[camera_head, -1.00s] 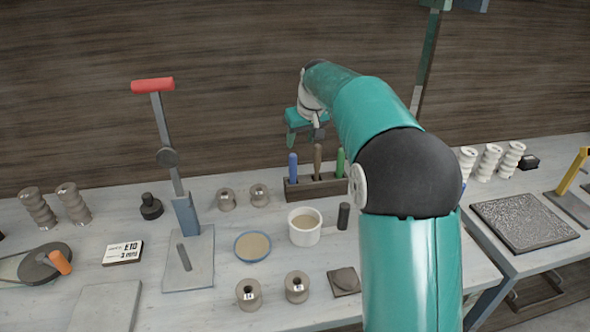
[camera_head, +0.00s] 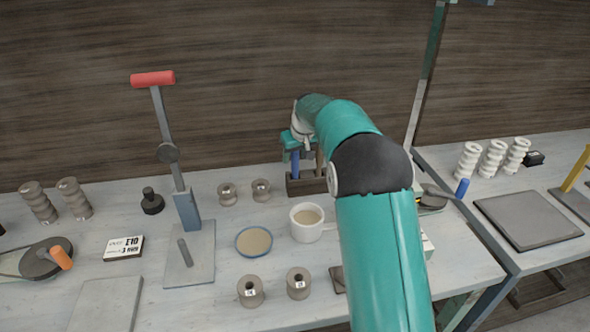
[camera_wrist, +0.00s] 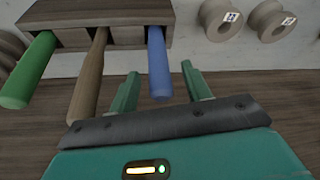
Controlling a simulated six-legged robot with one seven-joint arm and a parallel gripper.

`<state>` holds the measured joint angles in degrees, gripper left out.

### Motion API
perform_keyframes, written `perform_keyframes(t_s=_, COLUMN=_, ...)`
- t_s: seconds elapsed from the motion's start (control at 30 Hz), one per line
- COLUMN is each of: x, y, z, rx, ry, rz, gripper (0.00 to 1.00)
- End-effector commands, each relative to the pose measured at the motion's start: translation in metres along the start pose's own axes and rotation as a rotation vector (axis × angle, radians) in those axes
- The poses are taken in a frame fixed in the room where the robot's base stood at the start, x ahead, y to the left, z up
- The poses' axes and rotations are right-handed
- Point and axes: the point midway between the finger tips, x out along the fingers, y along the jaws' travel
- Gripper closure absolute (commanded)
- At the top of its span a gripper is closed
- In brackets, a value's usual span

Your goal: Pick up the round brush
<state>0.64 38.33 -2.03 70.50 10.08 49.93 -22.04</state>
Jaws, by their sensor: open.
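A dark wooden holder (camera_head: 306,187) stands at the back of the bench with upright handles in it. In the wrist view the holder (camera_wrist: 95,14) carries a green handle (camera_wrist: 28,72), a brown wooden handle (camera_wrist: 88,78) and a blue handle (camera_wrist: 158,65). The handles' lower ends are hidden in the holder, so I cannot tell which is the round brush. My gripper (camera_wrist: 160,70) is open, its fingers on either side of the blue handle, apart from it. In the head view my gripper (camera_head: 297,143) is over the blue handle (camera_head: 295,164); my arm hides the green one.
A white mug (camera_head: 304,231) and a blue-rimmed dish (camera_head: 253,242) stand in front of the holder. Several spools stand nearby, including one (camera_head: 261,190) left of it. A lever press with a red grip (camera_head: 153,78) rises further left. My arm covers the bench right of the mug.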

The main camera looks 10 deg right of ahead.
Motion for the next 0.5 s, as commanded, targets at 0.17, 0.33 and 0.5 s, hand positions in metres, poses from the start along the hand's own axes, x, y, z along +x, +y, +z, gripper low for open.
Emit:
perform_keyframes(t_s=0.17, x=0.027, y=0.001, z=-0.001, rx=0.0, ry=-0.002, rz=0.0, gripper=0.52)
perform_keyframes(t_s=0.33, x=0.029, y=0.001, z=-0.001, rx=0.0, ry=0.0, rz=0.001, gripper=0.52)
perform_keyframes(t_s=0.5, x=0.029, y=0.001, z=-0.001, rx=0.0, ry=-0.001, rz=0.0, gripper=0.69)
